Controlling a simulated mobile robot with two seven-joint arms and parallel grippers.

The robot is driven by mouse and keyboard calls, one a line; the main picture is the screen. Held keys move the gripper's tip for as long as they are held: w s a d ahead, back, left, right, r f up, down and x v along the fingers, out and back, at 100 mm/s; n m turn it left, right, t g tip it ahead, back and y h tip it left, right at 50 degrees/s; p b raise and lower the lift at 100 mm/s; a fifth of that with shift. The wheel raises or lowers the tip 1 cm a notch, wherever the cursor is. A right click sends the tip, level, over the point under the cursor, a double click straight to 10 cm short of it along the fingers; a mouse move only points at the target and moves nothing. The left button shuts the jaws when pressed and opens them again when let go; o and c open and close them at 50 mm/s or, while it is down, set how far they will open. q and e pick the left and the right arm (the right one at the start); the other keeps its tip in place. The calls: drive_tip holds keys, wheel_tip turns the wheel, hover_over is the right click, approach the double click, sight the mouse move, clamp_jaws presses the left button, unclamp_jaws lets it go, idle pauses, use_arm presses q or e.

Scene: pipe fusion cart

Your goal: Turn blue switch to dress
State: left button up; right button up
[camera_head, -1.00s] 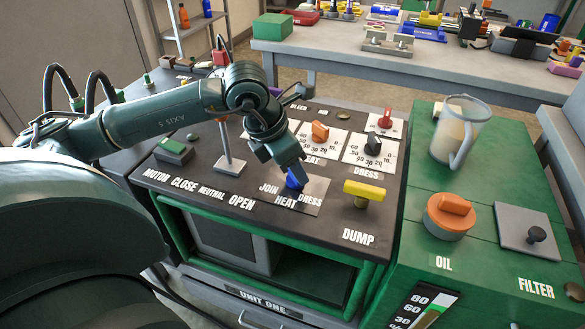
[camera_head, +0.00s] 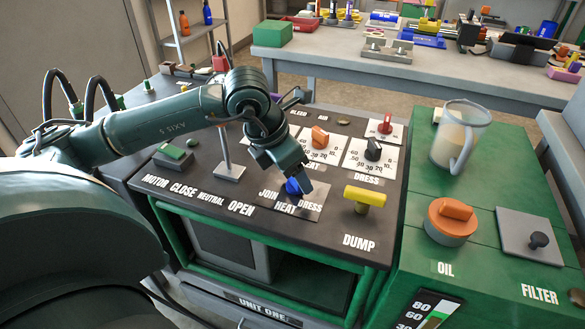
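The blue switch (camera_head: 293,187) sits on its grey plate (camera_head: 313,207), between the labels JOIN, HEAT and DRESS on the cart's dark panel. My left gripper (camera_head: 299,184) reaches in from the left and points down at the switch. Its fingers are at the switch and partly cover it. I cannot tell whether the fingers are closed on it or just beside it, nor exactly which label the switch points to. My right gripper does not show.
A yellow DUMP handle (camera_head: 365,197) stands right of the switch plate. A thin lever (camera_head: 226,153) rises to the left. Orange (camera_head: 320,137) and black (camera_head: 373,149) dials lie behind. A clear jug (camera_head: 459,136) stands on the green cabinet at right.

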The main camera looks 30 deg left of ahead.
use_arm(q)
drive_tip(key=shift+r, duration=0.1)
drive_tip(key=p+v, duration=0.1)
drive_tip(key=v, duration=1.2)
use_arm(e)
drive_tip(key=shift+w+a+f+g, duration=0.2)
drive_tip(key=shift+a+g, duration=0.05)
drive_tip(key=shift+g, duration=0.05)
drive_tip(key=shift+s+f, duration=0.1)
use_arm(q)
drive_tip(key=shift+s, duration=0.15)
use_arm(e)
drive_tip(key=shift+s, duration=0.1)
